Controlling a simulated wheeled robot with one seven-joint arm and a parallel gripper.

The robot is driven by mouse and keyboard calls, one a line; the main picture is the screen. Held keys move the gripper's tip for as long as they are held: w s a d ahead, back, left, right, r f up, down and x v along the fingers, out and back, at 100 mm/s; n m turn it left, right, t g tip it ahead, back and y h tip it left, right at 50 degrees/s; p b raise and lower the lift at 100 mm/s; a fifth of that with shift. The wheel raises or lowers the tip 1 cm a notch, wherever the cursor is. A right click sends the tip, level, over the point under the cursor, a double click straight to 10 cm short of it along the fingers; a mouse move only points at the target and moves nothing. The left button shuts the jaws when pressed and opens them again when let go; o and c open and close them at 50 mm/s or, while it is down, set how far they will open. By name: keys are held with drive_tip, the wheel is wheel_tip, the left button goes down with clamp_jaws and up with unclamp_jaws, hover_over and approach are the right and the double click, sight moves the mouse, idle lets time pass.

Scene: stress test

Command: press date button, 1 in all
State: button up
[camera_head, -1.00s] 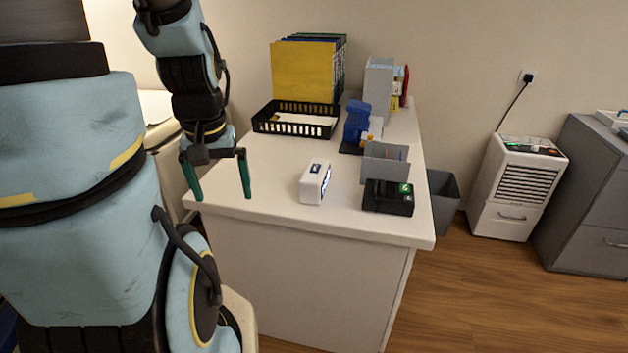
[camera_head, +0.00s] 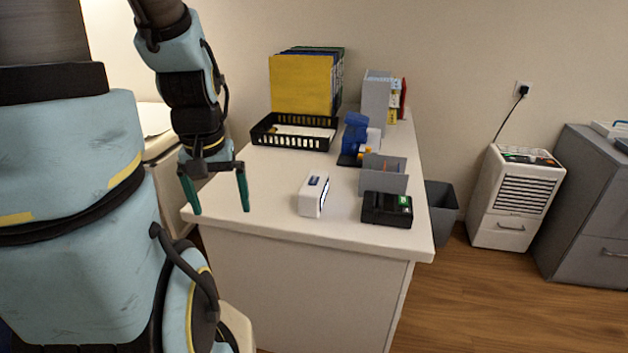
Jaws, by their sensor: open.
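My gripper (camera_head: 218,207) is open and empty, its two green fingers pointing down at the left edge of the white desk. A small white box-shaped device (camera_head: 313,195) with a dark patch on top and a lit display on its right side stands near the desk's front edge, right of my gripper and apart from it. A black device (camera_head: 386,210) with a small green screen sits further right, close to the desk's front right corner. No button labelled date can be read on either device.
The white desk (camera_head: 270,190) also holds a black tray (camera_head: 292,131) with paper, yellow folders (camera_head: 301,84), a blue stamp-like item (camera_head: 355,132), a grey holder (camera_head: 383,177) and grey binders (camera_head: 376,99). A bin (camera_head: 440,210) and white appliance (camera_head: 515,195) stand right. Desk space between gripper and white device is clear.

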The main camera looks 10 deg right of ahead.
clamp_jaws()
idle(0.7)
idle(0.8)
